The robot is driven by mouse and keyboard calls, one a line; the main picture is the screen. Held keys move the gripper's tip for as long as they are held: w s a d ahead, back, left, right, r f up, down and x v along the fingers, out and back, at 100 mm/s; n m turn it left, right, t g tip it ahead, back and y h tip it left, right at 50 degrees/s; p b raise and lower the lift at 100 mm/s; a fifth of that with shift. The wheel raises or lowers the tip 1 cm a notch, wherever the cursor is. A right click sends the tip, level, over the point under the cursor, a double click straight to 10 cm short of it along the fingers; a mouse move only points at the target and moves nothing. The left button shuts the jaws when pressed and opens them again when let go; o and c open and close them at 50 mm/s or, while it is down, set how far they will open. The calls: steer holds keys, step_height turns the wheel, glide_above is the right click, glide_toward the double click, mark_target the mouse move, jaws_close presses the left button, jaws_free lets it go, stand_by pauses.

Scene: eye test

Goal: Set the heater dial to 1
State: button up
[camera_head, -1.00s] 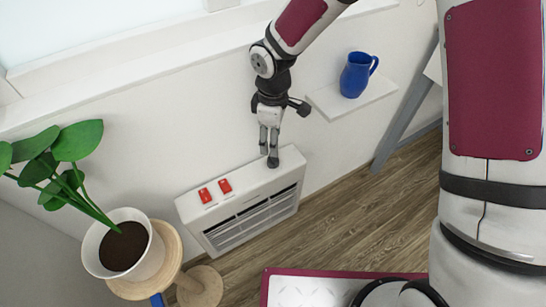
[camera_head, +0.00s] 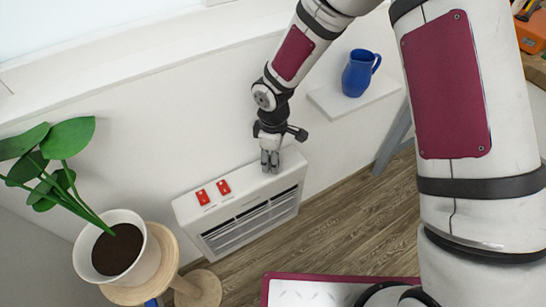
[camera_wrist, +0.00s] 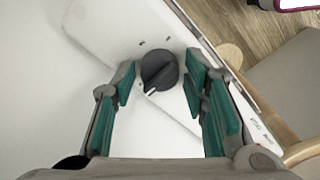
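The white heater (camera_head: 244,205) stands against the wall below the window ledge. Its top also fills the middle of the wrist view (camera_wrist: 100,32). The dark round heater dial (camera_wrist: 159,70) shows in the wrist view, with a light pointer line towards the lower left. Small marks are printed beside the dial, too small to read. My gripper (camera_wrist: 160,85) is open, with its green-padded fingers on either side of the dial; I cannot tell whether they touch it. In the head view my gripper (camera_head: 270,162) is over the right end of the heater top and hides the dial.
A blue jug (camera_head: 358,74) stands on a white wall shelf (camera_head: 352,98) to the right. A potted plant (camera_head: 119,252) stands on a round wooden stand (camera_head: 200,291) at the left.

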steer(key=c, duration=0.6)
steer(key=shift+c, duration=0.2)
steer(key=m, duration=0.5)
steer(key=shift+m+b, duration=0.3)
steer(key=shift+b, duration=0.1)
steer(key=shift+m, duration=2.3)
